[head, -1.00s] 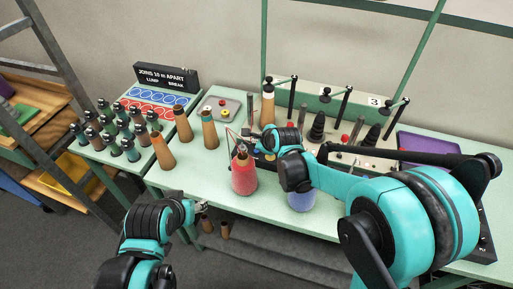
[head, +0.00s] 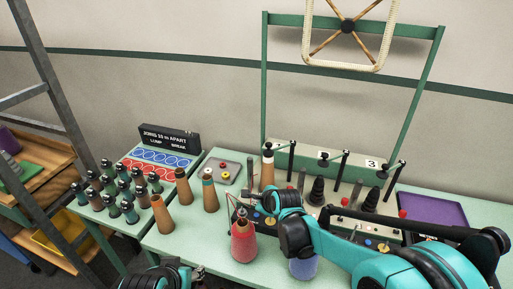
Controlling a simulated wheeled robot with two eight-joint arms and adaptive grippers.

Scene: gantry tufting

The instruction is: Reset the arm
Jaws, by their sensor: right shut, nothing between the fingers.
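My right arm reaches in from the right over the bench. Its gripper (head: 248,207) is shut and empty, just above and behind the red yarn cone (head: 243,245). A thin red strand shows beside the gripper; I cannot tell whether they touch. A blue-violet yarn cone (head: 303,268) stands under my right wrist, partly hidden by it. My left gripper (head: 199,271) is low at the bottom edge, in front of the bench. Its fingers are too small and cut off to read.
Several brown cones (head: 162,215) stand left of the red cone. A side table (head: 100,214) holds several dark bobbins. A control panel with posts (head: 318,192), a purple tray (head: 433,210) and a green frame (head: 264,80) stand behind. A grey ladder-like frame (head: 45,70) is at left.

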